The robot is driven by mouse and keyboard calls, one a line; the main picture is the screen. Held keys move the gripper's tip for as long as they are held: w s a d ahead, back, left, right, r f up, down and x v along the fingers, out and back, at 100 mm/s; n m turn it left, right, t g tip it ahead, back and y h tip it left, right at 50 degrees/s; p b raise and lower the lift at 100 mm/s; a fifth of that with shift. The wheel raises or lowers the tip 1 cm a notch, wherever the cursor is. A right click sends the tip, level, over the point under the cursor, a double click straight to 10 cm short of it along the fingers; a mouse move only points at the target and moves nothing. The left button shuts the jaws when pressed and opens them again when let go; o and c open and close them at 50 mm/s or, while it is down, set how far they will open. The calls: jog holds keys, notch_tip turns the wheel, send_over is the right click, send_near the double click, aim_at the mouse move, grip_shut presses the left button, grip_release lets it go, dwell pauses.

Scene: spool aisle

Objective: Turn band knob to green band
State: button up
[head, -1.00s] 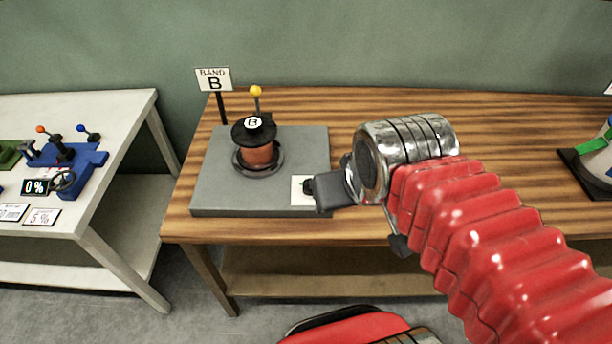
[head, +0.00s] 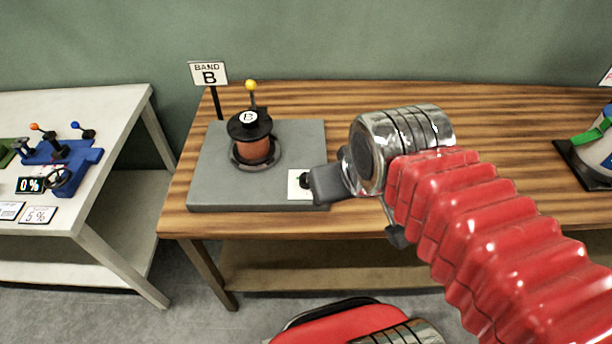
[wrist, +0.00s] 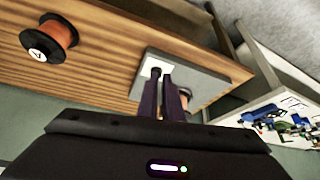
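The band knob (head: 305,181) is small and black, on a white plate (head: 294,191) at the front right corner of the grey base (head: 232,201). Its pointer and band marks are too small or covered to read. My gripper (head: 318,184) is right at the knob, from the right, and covers part of it and the plate. In the wrist view the two dark fingers (wrist: 163,90) reach to the knob (wrist: 155,73), with a narrow gap between them. I cannot tell whether they grip it.
An orange spool with a black cap (head: 250,135) stands on the base, with a yellow-tipped lever (head: 251,90) and a "BAND B" sign (head: 209,73) behind. Another spool (wrist: 50,38) shows in the wrist view. A white table (head: 110,120) with a blue device (head: 63,156) stands left.

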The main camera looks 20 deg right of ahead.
jog(key=shift+o, duration=1.4)
jog(key=shift+w+f, duration=0.15)
jog(key=shift+f, duration=0.45)
jog(key=o, duration=0.9)
jog(key=w+g, duration=0.1)
jog(key=w, duration=0.1)
jog(key=w+f, duration=0.1)
jog(key=w, duration=0.1)
jog(key=w+f+g, duration=0.1)
jog(key=shift+w+d+f+n+g, duration=0.1)
jog(key=shift+w+n+g, duration=0.2)
jog(key=shift+w, duration=0.1)
jog(key=w+n+g, duration=0.1)
jog(key=w+n, duration=0.3)
jog(key=w+n+g, duration=0.1)
jog(key=w+n, duration=0.3)
jog(key=w, duration=0.1)
jog(key=w+n+g, duration=0.1)
jog(key=w+n, duration=0.3)
jog(key=w, duration=0.1)
jog(key=shift+f, duration=0.3)
jog(key=shift+f, duration=0.15)
notch_tip(320, 180, down, 14)
jog(key=shift+r, duration=0.2)
